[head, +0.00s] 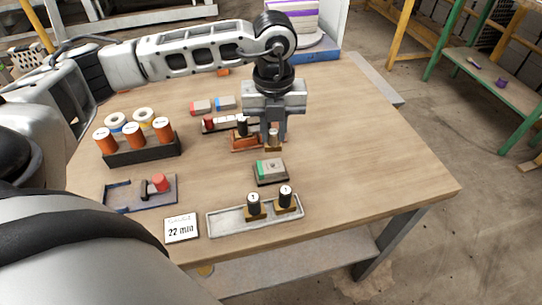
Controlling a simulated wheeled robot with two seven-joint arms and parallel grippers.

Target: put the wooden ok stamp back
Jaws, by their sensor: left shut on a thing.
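My left gripper (273,133) points straight down near the middle of the table and is shut on a small wooden stamp (273,144). The gripper covers the top of the stamp, and any mark on it is too small to read. The stamp is at the right end of an orange-brown wooden stand (243,144); I cannot tell whether it touches the stand or the table. A dark-handled piece (242,127) stands at the stand, left of the gripper. My right gripper is not in view.
A green-and-grey pad (270,171) lies just in front. A "22 mm" card (181,228), a blue-grey fixture (118,195) and a dark rack of orange spools (150,153) are left. The table's right side is clear.

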